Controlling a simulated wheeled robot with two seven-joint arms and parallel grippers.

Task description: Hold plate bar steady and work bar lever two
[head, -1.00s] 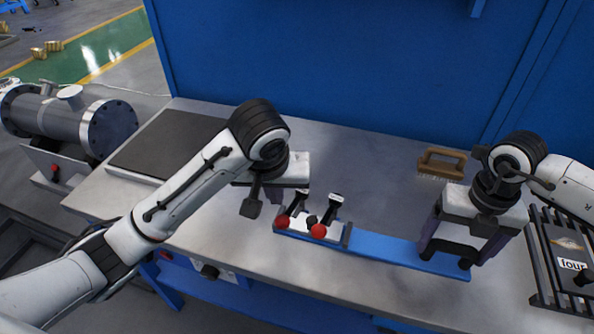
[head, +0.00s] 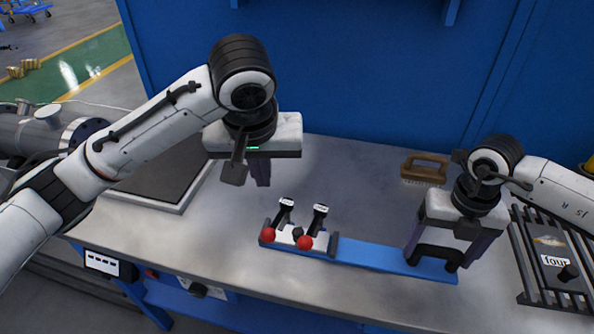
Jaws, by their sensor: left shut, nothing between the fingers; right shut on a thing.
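The blue plate bar (head: 372,256) lies on the grey bench. At its left end, a white block carries two levers with dark labelled tops: the left lever (head: 285,210) and the right lever (head: 319,217). The tag text is too small to read. My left gripper (head: 262,183) is shut and empty, above and behind the levers, touching nothing. My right gripper (head: 437,262) is shut on the plate bar's black handle (head: 439,253) at its right end.
A wooden brush (head: 424,170) lies behind my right gripper. A dark flat panel (head: 165,175) lies at the left. A blue wall (head: 340,70) closes the back.

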